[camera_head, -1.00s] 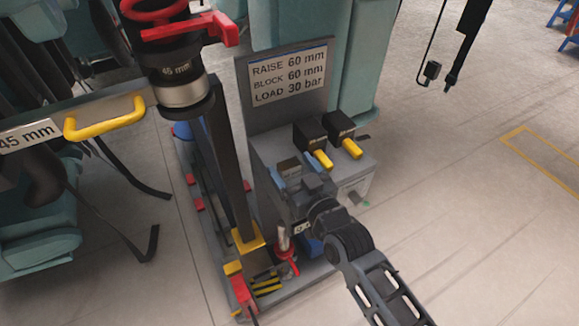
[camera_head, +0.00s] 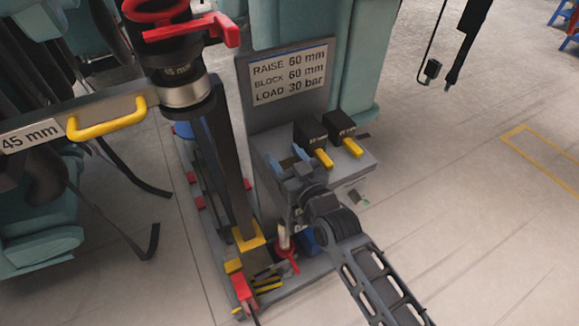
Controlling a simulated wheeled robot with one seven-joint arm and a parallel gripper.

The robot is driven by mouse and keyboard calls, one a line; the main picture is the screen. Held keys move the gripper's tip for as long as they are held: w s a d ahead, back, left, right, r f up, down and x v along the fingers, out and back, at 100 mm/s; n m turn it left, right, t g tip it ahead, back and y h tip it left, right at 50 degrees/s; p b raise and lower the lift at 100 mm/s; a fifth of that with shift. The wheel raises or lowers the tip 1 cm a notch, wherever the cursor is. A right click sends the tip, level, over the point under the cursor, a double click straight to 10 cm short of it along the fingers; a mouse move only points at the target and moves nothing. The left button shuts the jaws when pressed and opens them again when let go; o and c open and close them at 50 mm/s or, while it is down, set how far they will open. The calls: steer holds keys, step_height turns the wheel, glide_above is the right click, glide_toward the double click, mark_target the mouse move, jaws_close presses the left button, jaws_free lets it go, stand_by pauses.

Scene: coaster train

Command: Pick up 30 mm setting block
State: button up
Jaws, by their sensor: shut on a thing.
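My gripper (camera_head: 288,160) is over the left part of the grey stand's shelf (camera_head: 345,172), with its blue fingertips showing. It is shut on the 30 mm setting block, which is largely hidden between the fingers and by the gripper body. I cannot read its label or tell whether it touches the shelf. Two other black blocks stand on the shelf to the right, a nearer one (camera_head: 308,133) and a farther one (camera_head: 340,122), each with a yellow handle pointing toward the front right.
A grey sign plate (camera_head: 289,75) reading raise 60 mm, block 60 mm, load 30 bar stands behind the shelf. A dark jack column (camera_head: 229,165) with a red-topped head rises close on the left. Open floor lies to the right.

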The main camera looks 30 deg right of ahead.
steer(key=c, duration=0.6)
steer(key=shift+r, duration=0.1)
